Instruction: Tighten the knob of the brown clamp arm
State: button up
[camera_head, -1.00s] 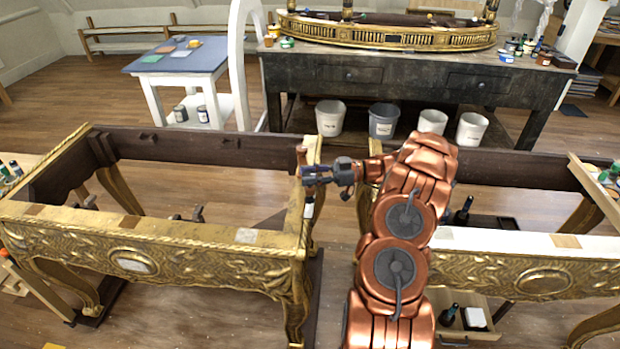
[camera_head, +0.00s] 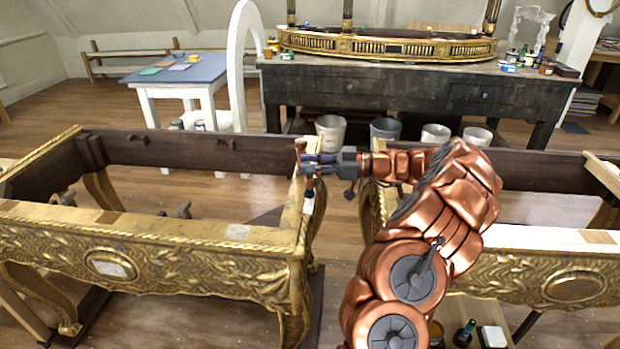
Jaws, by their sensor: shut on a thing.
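My gripper (camera_head: 318,164) is at the right rear corner of the left gilt console frame (camera_head: 180,268), reaching in from the right. Its jaws are shut on a small part at the clamp, which I take to be the knob; the fingers mostly hide it. A small brown piece of the clamp arm (camera_head: 299,147) shows just past the fingertips, at the top of the frame's right rail. A thin brown part hangs below the fingers. The details are too small to tell how far the knob is turned.
A second gilt frame (camera_head: 500,268) stands at the right, behind my arm. A dark workbench (camera_head: 410,88) with buckets (camera_head: 331,130) below stands at the back. A blue-topped table (camera_head: 180,70) is at the back left. Open floor lies between the frames and the bench.

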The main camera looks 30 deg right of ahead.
jog(key=shift+f+m+t+h+b, duration=0.2)
jog(key=shift+m+t+h+b, duration=0.8)
jog(key=shift+b, duration=3.65)
